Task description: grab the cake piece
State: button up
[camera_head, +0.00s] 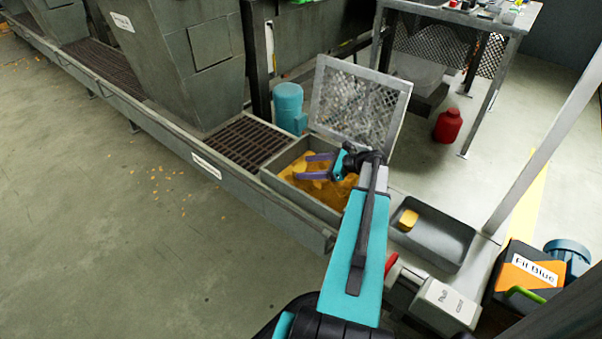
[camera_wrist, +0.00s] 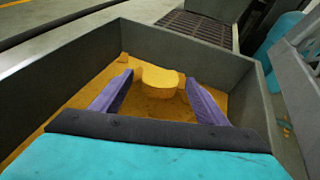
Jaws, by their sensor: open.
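A rounded, pale yellow cake piece (camera_wrist: 158,80) lies in a grey bin (camera_wrist: 72,68) whose floor is covered with orange-yellow meal. My gripper (camera_wrist: 158,92) reaches down into the bin with its two purple fingers apart. In the wrist view the piece shows between and just beyond the fingertips, with a gap on either side. In the head view my gripper (camera_head: 307,166) is over the left part of the bin (camera_head: 290,203), and I cannot clearly pick out the piece from the meal there.
A mesh lid (camera_head: 358,103) stands raised at the bin's back. A grey tray (camera_head: 450,240) to the right holds another small yellow piece (camera_head: 408,219). A blue motor (camera_head: 289,106) and a floor grate (camera_head: 243,141) stand behind and left. Open floor lies at left.

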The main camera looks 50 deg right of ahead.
aim_at(303, 168)
jog(key=shift+b+x, duration=0.45)
jog(key=shift+x, duration=0.9)
jog(key=c, duration=1.1)
jog(key=shift+r, duration=0.1)
notch_tip(303, 168, up, 10)
jog(key=p, duration=0.4)
